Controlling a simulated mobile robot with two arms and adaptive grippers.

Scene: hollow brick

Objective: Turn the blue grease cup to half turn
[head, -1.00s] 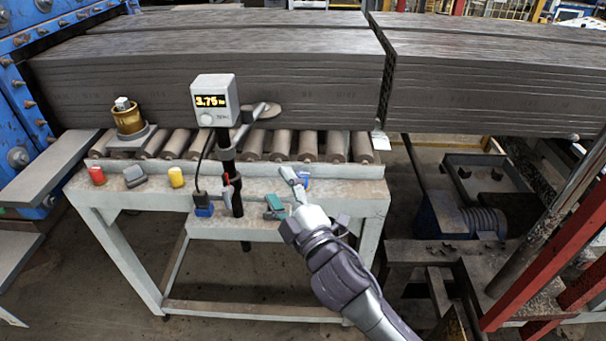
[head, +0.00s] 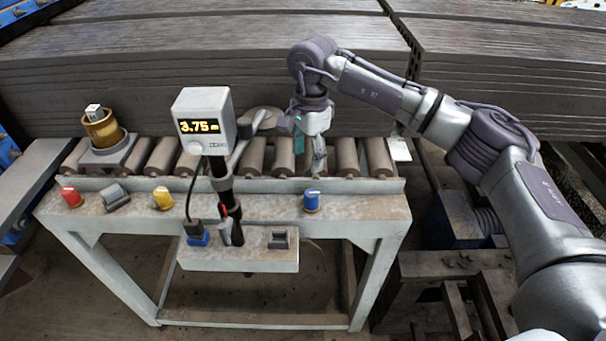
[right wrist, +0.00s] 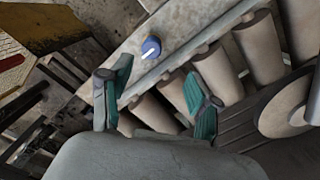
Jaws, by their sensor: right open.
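The blue grease cup (head: 312,201) stands at the right end of the bench's front rail, with a pale mark across its top. It also shows in the right wrist view (right wrist: 151,47), beyond my fingertips. My right gripper (head: 313,160) is open and empty, pointing down over the rollers behind the cup and apart from it. Its two teal-padded fingers (right wrist: 158,88) are spread in the right wrist view, with rollers below and between them. My left gripper is in neither view.
A red cup (head: 71,196), a grey clamp-like part (head: 116,197) and a yellow cup (head: 162,197) line the rail at left. A post with a display (head: 203,125) reading 3.75 stands left of my gripper. Stacked dark slabs (head: 200,80) rise behind the rollers (head: 255,157).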

